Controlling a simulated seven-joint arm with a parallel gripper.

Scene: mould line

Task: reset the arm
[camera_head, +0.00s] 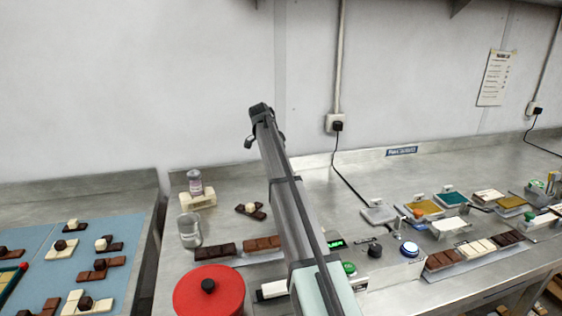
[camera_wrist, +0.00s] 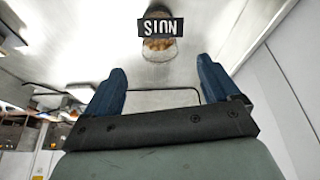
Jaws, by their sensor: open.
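My arm rises from the bottom middle of the head view. My gripper (camera_head: 251,143) is at its far end, raised in front of the wall and above the metal bench. In the wrist view, my gripper (camera_wrist: 163,84) shows two blue fingers standing wide apart with nothing between them.
A red lidded pot (camera_head: 225,290) stands left of my arm, near a metal cup (camera_head: 189,230). A control box with buttons (camera_head: 396,264) and chocolate bars (camera_head: 443,260) are at right. A blue mat (camera_head: 25,240) holds several chocolate pieces. The space around the raised gripper is clear.

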